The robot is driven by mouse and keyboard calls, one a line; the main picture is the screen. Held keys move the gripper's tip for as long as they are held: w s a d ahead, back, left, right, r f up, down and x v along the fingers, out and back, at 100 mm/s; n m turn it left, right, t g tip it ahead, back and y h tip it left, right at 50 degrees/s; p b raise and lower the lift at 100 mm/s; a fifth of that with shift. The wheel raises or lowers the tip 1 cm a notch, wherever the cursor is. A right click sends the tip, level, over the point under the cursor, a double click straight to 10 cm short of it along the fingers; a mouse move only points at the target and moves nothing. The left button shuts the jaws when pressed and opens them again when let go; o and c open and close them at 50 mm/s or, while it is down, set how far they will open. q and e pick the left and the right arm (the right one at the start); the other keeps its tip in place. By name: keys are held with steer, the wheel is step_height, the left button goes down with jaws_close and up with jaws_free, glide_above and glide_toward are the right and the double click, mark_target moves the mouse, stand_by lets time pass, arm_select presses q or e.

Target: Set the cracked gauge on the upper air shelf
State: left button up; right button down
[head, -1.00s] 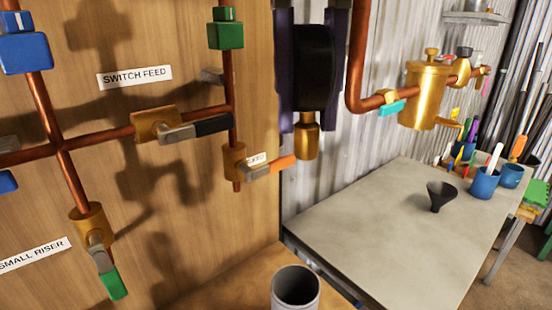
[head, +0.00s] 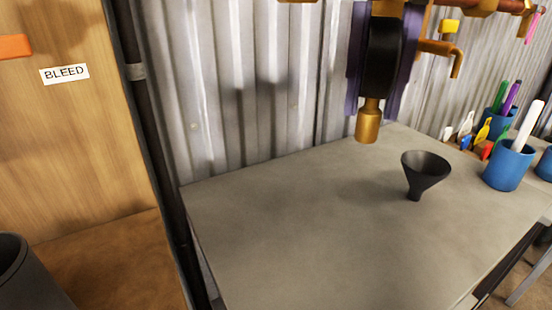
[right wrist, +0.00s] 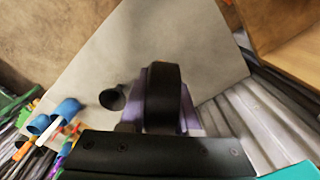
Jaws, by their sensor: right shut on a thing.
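A black round gauge (head: 382,50) with a brass stem (head: 369,122) pointing down hangs upright above the grey table, near the corrugated wall. My right gripper (head: 383,78) is shut on it, with one purple finger on each side. The gauge is nearly edge-on, so its face and any crack are hidden. In the right wrist view the gauge (right wrist: 162,95) shows as a dark band between the purple fingers (right wrist: 189,110). The upper air shelf cannot be made out in the current views. My left gripper is out of view.
A black funnel (head: 424,172) stands on the grey table (head: 300,235), right of the gauge. Blue cups (head: 509,165) with pens stand farther right. A copper pipe with brass fittings (head: 440,50) runs behind the gripper. The table's left and middle are clear. A wooden board (head: 70,130) stands left.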

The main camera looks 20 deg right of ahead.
step_height(320, 180, down, 18)
steer(key=shift+a+r+b, duration=0.1)
steer(key=shift+a+b, duration=0.05)
steer(key=shift+b, duration=0.5)
steer(key=c, duration=0.6)
jaws_free()
